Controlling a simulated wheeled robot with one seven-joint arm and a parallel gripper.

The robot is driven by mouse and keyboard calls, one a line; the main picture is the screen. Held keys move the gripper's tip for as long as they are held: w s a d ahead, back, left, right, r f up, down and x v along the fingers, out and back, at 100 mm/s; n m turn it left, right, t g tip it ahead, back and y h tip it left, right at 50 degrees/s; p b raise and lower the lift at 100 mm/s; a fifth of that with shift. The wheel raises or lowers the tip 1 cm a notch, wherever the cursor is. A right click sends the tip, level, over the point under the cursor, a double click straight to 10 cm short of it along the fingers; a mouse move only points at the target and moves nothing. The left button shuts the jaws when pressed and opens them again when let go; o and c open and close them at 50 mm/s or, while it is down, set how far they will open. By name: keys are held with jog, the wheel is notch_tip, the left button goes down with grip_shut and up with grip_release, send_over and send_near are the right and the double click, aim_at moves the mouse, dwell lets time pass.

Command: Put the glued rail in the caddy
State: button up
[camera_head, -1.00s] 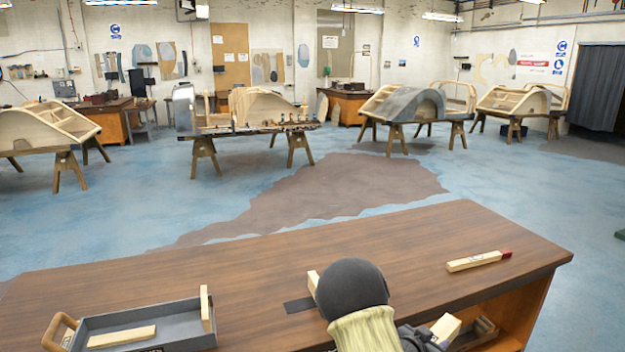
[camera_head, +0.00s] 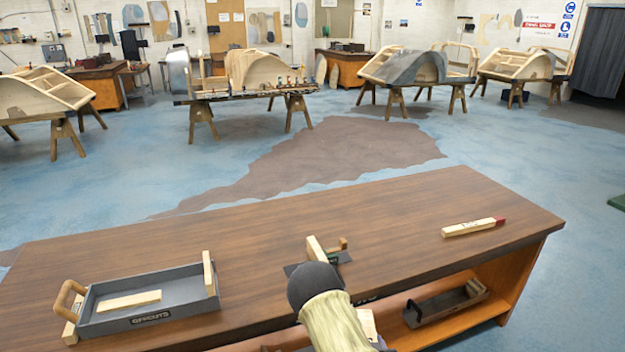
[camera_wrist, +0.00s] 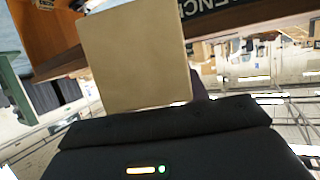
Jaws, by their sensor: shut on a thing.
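My gripper (camera_wrist: 165,122) is shut on a pale wooden piece (camera_wrist: 135,55), whose flat end fills much of the wrist view. In the head view my arm hides most of the gripper, and a pale wood end (camera_head: 368,324) shows beside it, low at the bench front. Another pale rail with a red end (camera_head: 474,227) lies on the bench at the right. I cannot tell which piece is the glued rail. A dark open box (camera_head: 425,315) on the lower shelf may be the caddy. A grey tray marked OFFCUTS (camera_head: 180,312) stands on the bench at the left.
A wooden block (camera_head: 316,250) stands on a dark patch mid-bench. The bench top (camera_head: 400,225) is mostly clear. Car-body frames on trestles stand well behind.

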jog(key=s+f, duration=0.4)
jog(key=f, duration=0.1)
jog(key=shift+s+f, duration=0.15)
jog(key=shift+f, duration=0.05)
dwell(0.5)
